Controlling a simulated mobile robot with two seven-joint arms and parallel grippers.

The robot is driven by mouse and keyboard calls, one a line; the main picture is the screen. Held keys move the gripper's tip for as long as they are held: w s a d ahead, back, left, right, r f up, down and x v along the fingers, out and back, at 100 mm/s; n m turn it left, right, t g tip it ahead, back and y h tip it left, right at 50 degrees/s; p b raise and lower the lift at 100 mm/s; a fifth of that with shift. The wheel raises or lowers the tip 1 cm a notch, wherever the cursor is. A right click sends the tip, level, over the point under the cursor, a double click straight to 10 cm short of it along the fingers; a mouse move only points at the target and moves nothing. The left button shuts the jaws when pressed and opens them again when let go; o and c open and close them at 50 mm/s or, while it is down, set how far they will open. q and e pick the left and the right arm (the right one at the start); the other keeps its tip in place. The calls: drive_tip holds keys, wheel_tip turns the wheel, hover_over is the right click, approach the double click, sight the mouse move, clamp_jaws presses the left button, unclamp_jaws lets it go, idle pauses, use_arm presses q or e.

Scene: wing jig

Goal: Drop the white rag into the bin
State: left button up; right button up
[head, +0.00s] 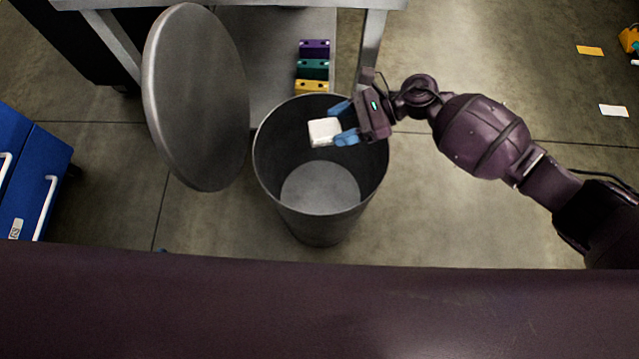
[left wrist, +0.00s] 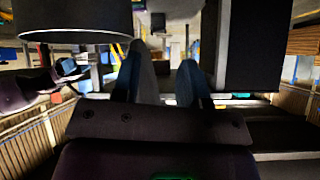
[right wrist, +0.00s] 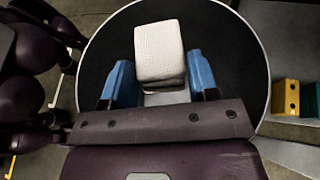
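The white rag (head: 324,132) is a small folded block over the mouth of the grey round bin (head: 318,223). My right gripper (head: 343,123) reaches over the bin's rim from the right, with its blue fingers on both sides of the rag. In the right wrist view, the rag (right wrist: 160,50) sits between the fingertips and sticks out beyond them, with the dark bin interior behind it. The bin's visible floor looks empty. My left gripper (left wrist: 160,75) shows only in the left wrist view, its fingers apart with nothing between them.
A round grey lid (head: 196,97) stands tilted up left of the bin. Behind the bin is a metal-framed table (head: 372,45), with purple, green and yellow blocks (head: 313,68) beneath. A blue cabinet (head: 40,180) is at the left. Floor to the right is mostly clear.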

drive_tip(key=o, duration=0.4)
use_arm(q)
drive_tip(key=shift+s+f, duration=0.1)
drive_tip(key=shift+f, duration=0.1)
drive_tip(key=shift+a+r+p, duration=0.1)
drive_tip(key=shift+p, duration=0.2)
use_arm(e)
drive_tip(key=v, duration=1)
drive_tip(key=shift+d+r, duration=0.15)
drive_tip(key=shift+d, duration=0.2)
